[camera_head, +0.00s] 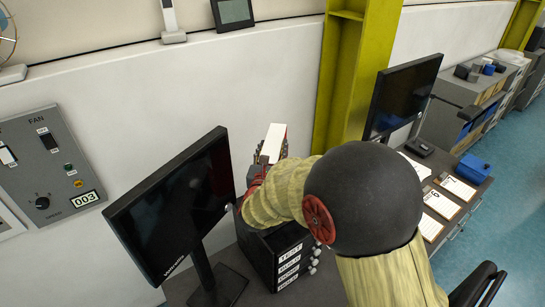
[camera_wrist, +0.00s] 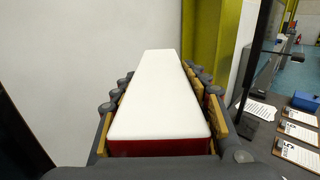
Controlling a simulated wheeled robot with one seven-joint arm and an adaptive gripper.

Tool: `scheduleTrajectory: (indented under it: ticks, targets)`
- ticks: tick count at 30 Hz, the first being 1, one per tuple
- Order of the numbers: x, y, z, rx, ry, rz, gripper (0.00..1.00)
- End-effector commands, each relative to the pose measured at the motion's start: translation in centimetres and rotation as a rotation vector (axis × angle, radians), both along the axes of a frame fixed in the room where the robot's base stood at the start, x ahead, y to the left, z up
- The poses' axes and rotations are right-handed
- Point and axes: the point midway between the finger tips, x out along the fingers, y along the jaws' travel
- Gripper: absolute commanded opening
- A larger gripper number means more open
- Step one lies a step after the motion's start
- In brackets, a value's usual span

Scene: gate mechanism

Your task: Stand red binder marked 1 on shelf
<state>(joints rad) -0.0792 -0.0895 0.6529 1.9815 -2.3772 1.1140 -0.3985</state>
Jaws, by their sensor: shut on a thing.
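The red binder (camera_wrist: 158,147) is between the fingers of my gripper (camera_wrist: 162,95) in the wrist view. Its white face is turned up and a red edge shows at the near end. In the head view the binder (camera_head: 272,143) shows as a white slab with a little red, standing out past my arm above the desk, in front of the white wall. My gripper (camera_head: 264,165) is shut on it and mostly hidden by my arm. No mark 1 can be seen on it. A ledge (camera_head: 110,57) that may be the shelf runs along the wall top.
A black monitor (camera_head: 172,205) stands left of my arm, and a dark drawer unit (camera_head: 283,262) with white labels sits below. A yellow-green post (camera_head: 343,70) rises behind at the right, beside a second monitor (camera_head: 402,92). A control panel (camera_head: 50,165) is on the left wall.

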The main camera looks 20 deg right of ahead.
Motion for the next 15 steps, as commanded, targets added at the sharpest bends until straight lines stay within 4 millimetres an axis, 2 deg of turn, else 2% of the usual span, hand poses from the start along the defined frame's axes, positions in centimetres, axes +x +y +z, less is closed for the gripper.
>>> scheduleTrajectory:
  ticks: [4,10,15]
  targets:
    - [0.7,-0.1,-0.6,-0.002,-0.001,0.000,0.00]
    - [0.6,-0.1,-3.2,-0.001,-0.002,0.000,0.00]
    - [0.6,-0.1,-3.3,-0.001,-0.007,0.000,0.00]
